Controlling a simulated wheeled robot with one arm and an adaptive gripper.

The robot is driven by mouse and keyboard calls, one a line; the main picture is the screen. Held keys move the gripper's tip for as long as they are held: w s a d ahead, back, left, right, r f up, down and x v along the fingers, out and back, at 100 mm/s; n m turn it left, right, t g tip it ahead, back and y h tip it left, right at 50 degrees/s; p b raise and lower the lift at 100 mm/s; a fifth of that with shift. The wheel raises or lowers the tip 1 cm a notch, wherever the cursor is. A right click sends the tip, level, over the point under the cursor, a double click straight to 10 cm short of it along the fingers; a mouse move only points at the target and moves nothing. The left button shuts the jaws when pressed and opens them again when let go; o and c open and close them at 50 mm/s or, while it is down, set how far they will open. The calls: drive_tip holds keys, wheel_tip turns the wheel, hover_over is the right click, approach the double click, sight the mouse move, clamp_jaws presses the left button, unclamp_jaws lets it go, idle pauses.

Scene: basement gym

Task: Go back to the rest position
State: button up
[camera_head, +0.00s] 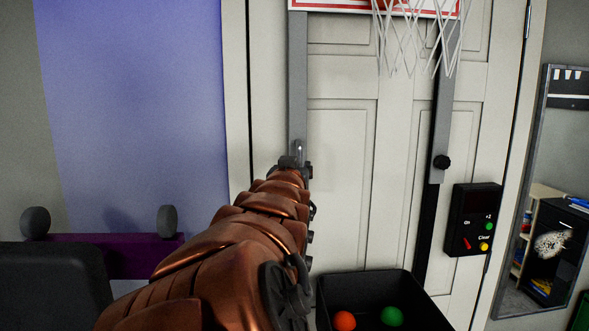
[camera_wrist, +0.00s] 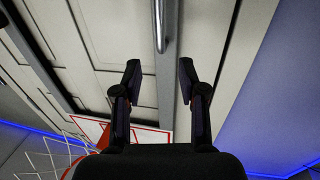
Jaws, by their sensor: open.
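My gripper (camera_wrist: 158,78) is open and empty in the wrist view, its two black fingers apart and pointing at the white panelled door (camera_wrist: 110,45). A metal door handle (camera_wrist: 160,22) shows beyond the fingertips, apart from them in the picture. In the head view my copper-coloured arm reaches forward and up toward the door (camera_head: 340,160). My gripper (camera_head: 293,162) is small at the arm's far end, in front of the door's left side, and its fingers are hard to make out there.
A basketball hoop net (camera_head: 415,40) hangs on the door, with a scoreboard box (camera_head: 472,219) at right. A mirror (camera_head: 545,200) stands at far right. A purple bench-like object (camera_head: 115,256) is at left.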

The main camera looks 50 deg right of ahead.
idle(0.3)
drive_tip(key=a+f+n+g+y, duration=0.25)
drive_tip(key=a+f+y, duration=0.35)
drive_tip(key=a+f, duration=0.45)
drive_tip(key=a+f+n+g+y, duration=0.1)
drive_tip(key=a+f+n+y, duration=0.2)
drive_tip(key=a+f+y, duration=0.7)
drive_tip(key=s+a+f+n+g+h, duration=0.2)
drive_tip(key=s+a+f+n+g, duration=0.15)
drive_tip(key=s+a+f, duration=0.55)
drive_tip(key=s+a+f+g, duration=0.1)
drive_tip(key=s+f+g, duration=0.1)
drive_tip(key=s, duration=0.5)
drive_tip(key=s+a+f+n+g, duration=0.1)
drive_tip(key=s+f+g, duration=0.2)
drive_tip(key=s, duration=0.4)
drive_tip(key=shift+s+f+n+g+b, duration=0.3)
drive_tip(key=shift+f+b, duration=0.15)
drive_tip(key=shift+f, duration=0.1)
drive_tip(key=shift+d, duration=0.1)
